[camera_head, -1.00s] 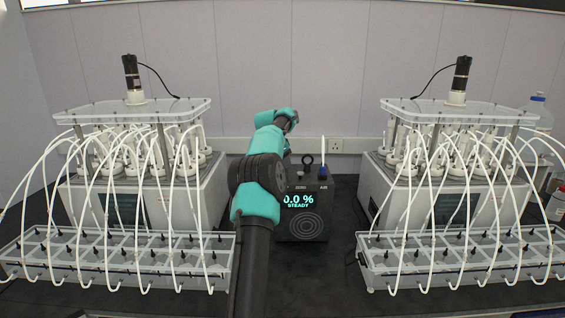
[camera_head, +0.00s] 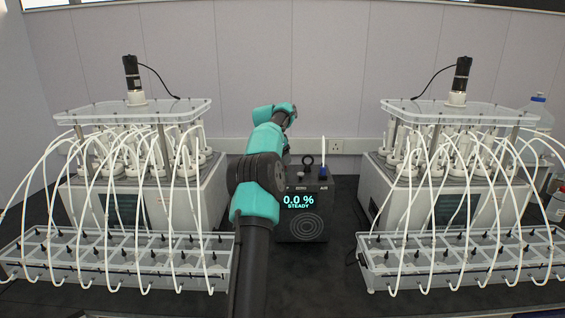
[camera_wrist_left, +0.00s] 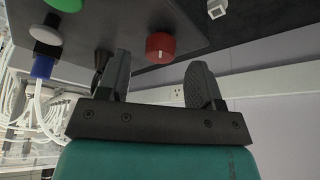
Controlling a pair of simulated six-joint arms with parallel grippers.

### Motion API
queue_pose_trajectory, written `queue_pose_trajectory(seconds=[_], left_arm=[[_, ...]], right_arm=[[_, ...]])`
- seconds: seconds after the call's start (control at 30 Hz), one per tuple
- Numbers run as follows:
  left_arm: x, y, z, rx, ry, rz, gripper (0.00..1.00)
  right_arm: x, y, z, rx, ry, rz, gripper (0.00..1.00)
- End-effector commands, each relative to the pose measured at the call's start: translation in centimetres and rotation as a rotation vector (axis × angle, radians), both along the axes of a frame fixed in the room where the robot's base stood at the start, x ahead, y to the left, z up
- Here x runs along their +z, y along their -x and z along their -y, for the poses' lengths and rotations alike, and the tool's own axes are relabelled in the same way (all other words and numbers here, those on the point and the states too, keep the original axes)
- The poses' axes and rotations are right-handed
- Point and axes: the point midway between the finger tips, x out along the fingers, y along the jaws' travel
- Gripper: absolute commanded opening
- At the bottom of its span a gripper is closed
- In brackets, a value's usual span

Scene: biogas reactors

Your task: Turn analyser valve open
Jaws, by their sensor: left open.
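The analyser (camera_head: 303,215) is a dark box in the middle of the bench, its screen reading 0.0 % STEADY. In the left wrist view its dark panel (camera_wrist_left: 130,20) carries a red knob (camera_wrist_left: 160,44), a black handle-like part (camera_wrist_left: 101,60), and a blue fitting (camera_wrist_left: 42,67) with a white tube. Which part is the valve, and its position, I cannot tell for sure. My left gripper (camera_wrist_left: 160,80) is open and empty. The red knob shows beyond the gap between its fingers, apart from them; the left finger partly covers the black part. In the head view my arm hides part of the analyser.
Reactor units with tubes and clear racks stand to the left (camera_head: 120,262) and right (camera_head: 460,265) of the analyser. A wall socket (camera_head: 336,146) is behind it. A bottle (camera_head: 537,112) stands at far right. Dark bench shows between the analyser and right rack.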

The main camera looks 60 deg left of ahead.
Motion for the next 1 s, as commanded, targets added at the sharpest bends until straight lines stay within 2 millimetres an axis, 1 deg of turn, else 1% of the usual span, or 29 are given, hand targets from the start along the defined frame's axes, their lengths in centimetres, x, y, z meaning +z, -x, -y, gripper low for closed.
queue_pose_trajectory(seconds=[0.03,0.37,0.6,0.7,1.0], left_arm=[[0.9,0.4,0.0,0.001,-0.003,0.003,0.6],[6.6,2.7,0.3,0.001,-0.003,0.003,0.6],[8.5,3.5,0.4,0.0,-0.001,0.001,0.6],[8.9,3.7,0.4,0.0,0.0,0.0,0.6],[9.0,3.7,0.5,0.0,0.0,0.0,0.6]], right_arm=[[0.0,0.0,0.0,0.0,0.0,0.0,0.43],[0.0,0.0,0.0,0.0,0.0,0.0,0.43],[0.0,0.0,0.0,0.0,0.0,0.0,0.43],[0.0,0.0,0.0,0.0,0.0,0.0,0.43],[0.0,0.0,0.0,0.0,0.0,0.0,0.43]])
